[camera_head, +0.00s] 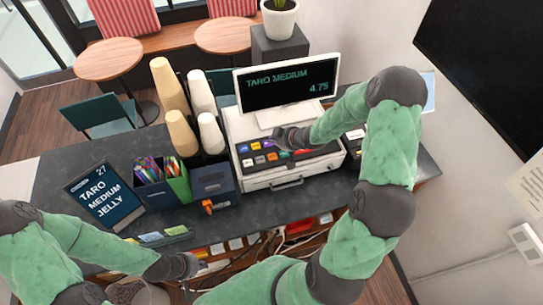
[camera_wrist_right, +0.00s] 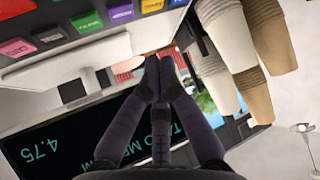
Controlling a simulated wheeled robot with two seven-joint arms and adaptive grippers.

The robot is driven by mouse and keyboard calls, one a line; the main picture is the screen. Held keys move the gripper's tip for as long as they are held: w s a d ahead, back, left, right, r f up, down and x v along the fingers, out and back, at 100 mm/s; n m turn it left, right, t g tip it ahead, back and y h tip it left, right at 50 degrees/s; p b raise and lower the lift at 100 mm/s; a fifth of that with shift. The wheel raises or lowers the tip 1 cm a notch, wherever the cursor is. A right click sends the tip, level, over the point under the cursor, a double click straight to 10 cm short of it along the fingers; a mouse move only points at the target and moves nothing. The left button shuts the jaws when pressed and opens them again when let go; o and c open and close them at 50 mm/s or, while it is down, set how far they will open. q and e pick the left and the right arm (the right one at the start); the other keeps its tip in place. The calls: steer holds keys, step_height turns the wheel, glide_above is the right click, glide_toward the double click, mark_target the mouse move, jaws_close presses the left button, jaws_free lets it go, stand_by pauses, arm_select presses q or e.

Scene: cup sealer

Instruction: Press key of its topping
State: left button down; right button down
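The order sign (camera_head: 104,194) at left reads "27 TARO MEDIUM JELLY". The register (camera_head: 285,177) has rows of coloured keys (camera_head: 256,146) and a screen (camera_head: 286,84) reading "TARO MEDIUM 4.75". In the right wrist view, several keys (camera_wrist_right: 88,22) line the upper left, with labels too small or turned to read surely; the screen (camera_wrist_right: 60,148) appears upside down. My right gripper (camera_head: 280,136) is over the back of the key area, below the screen; its fingertips (camera_wrist_right: 160,64) are together and empty. Whether it touches a key is unclear. My left gripper (camera_head: 192,264) is low at the counter's front, its fingers unclear.
Stacked cups (camera_head: 181,132) stand left of the register, and also show in the right wrist view (camera_wrist_right: 270,45). A straw holder (camera_head: 163,184) and a dark box (camera_head: 213,186) sit in front of them. Cluttered shelves lie under the counter's front edge.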

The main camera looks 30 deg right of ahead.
mark_target(273, 158)
step_height(273, 158, down, 9)
steer(key=b, duration=0.5)
steer(key=shift+r+b, duration=0.2)
steer(key=shift+b, duration=0.1)
steer(key=shift+f, duration=0.1)
stand_by(1.1)
steer(key=shift+f+b, duration=0.3)
steer(key=shift+s+f+b, duration=0.1)
steer(key=shift+f+b, duration=0.2)
steer(key=shift+f, duration=0.15)
stand_by(0.7)
steer(key=shift+r, duration=0.1)
steer(key=shift+r+p, duration=0.75)
steer(key=shift+r, duration=0.05)
